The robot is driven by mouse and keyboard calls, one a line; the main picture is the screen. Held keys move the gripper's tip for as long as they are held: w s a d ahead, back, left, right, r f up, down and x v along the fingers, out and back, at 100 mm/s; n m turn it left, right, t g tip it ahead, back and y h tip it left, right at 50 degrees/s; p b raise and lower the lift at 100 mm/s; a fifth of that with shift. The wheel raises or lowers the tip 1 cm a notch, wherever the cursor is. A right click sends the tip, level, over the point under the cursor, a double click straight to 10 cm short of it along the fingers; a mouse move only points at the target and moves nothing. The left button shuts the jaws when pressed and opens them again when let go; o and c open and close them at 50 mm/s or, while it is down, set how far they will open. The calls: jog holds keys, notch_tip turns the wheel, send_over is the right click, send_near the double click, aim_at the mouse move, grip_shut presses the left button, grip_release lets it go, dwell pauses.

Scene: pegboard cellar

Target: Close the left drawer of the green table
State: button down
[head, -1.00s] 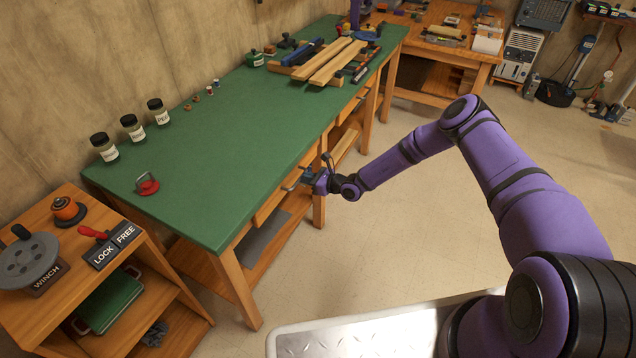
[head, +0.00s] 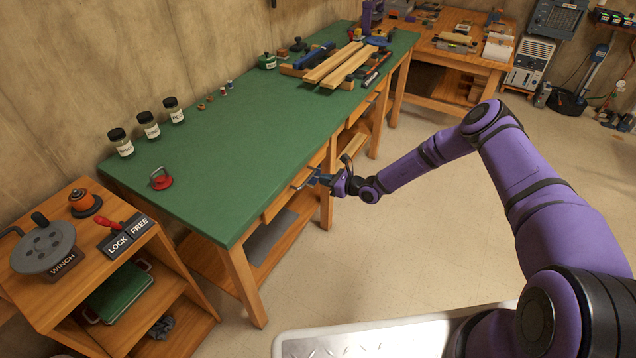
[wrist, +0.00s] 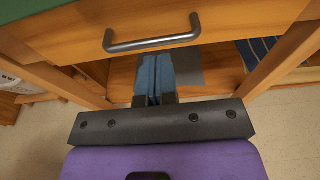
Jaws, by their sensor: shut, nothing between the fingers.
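The green table (head: 215,150) stands against the wall. Its left drawer (head: 283,202) is a wooden front under the near edge of the top; it also fills the upper part of the wrist view (wrist: 235,25). The front looks close to the table edge; I cannot tell whether a small gap is left. Its grey bar handle (wrist: 152,43) runs across it. My gripper (head: 318,178) is in front of this drawer, by the handle. In the wrist view my shut gripper (wrist: 154,72) is empty, its blue fingers pointing forward just below the handle. Contact is unclear.
A second drawer (head: 357,109) sits farther right under the top. A wooden cart (head: 88,245) with a winch stands at left. The floor (head: 440,220) in front is clear.

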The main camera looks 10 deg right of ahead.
jog(key=v, duration=1)
jog(key=s+r+n+g+h, duration=0.1)
jog(key=s+r+n+g, duration=0.4)
jog(key=r, duration=0.7)
jog(key=s+r+n+g+h, duration=0.1)
jog(key=s+r+n, duration=0.2)
jog(key=r+n, duration=0.7)
jog(key=s+r+n+g+h, duration=0.2)
jog(key=s+r+g, duration=0.1)
jog(key=r, duration=1.2)
jog(key=s+d+r+n+t+h, duration=0.1)
jog(key=s+d+r+n+h, duration=0.15)
jog(key=s+r, duration=0.5)
jog(key=s+d+r+n+t+h, duration=0.1)
jog(key=s+d+r+n+h, duration=0.15)
jog(key=s+r, duration=0.55)
jog(key=s+d+r+n+t+h, duration=0.1)
jog(key=s+d+r+h, duration=0.1)
jog(key=s, duration=0.6)
jog(key=s+d+r+n+t+h, duration=0.1)
jog(key=s+d, duration=0.3)
jog(key=s, duration=0.4)
jog(key=shift+s+r+n+t+h, duration=0.4)
jog(key=shift+r+n+t, duration=0.15)
jog(key=shift+r, duration=0.35)
